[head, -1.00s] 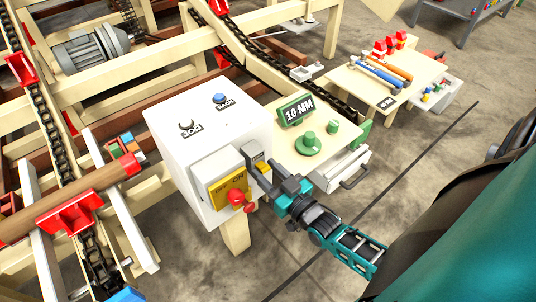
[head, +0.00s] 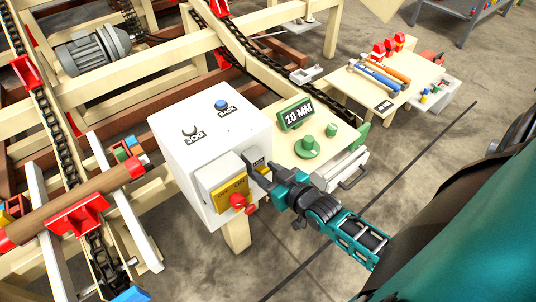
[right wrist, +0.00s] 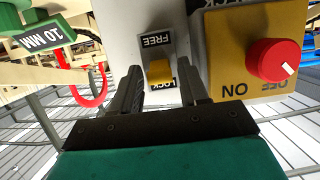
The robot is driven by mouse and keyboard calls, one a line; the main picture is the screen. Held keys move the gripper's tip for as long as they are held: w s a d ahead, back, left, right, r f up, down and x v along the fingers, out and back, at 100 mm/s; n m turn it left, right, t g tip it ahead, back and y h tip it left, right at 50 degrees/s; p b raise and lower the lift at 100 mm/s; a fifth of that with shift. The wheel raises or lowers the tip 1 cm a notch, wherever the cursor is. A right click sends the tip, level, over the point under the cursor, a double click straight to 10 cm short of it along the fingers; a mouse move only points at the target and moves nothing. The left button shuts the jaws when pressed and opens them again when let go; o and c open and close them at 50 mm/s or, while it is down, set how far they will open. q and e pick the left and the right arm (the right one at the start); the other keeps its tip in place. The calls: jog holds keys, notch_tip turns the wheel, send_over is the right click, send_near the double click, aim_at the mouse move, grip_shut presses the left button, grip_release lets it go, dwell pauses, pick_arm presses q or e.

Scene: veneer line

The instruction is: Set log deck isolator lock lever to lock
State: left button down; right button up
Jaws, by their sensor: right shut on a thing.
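The lock lever (right wrist: 160,72) is a small yellow lever on a grey plate marked FREE (right wrist: 157,40) and LOCK (right wrist: 163,87), both upside down in the right wrist view. It sits between the two words, close beside LOCK. My right gripper (right wrist: 158,88) has its dark fingers on either side of the lever, shut on it. In the head view, my right gripper (head: 259,172) is at the right of the white cabinet's (head: 200,125) front, and its fingers hide the lever. My left gripper is not in view.
Next to the lever is a yellow ON/OFF plate (head: 232,190) with a red knob (right wrist: 273,60). A conveyor with a log (head: 70,205) lies left.

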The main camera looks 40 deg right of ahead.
jog(key=o, duration=1)
jog(key=a+v, duration=0.1)
jog(key=v, duration=1.1)
jog(key=shift+s+d+r, duration=0.15)
jog(key=shift+s+d, duration=0.25)
jog(key=shift+d, duration=0.1)
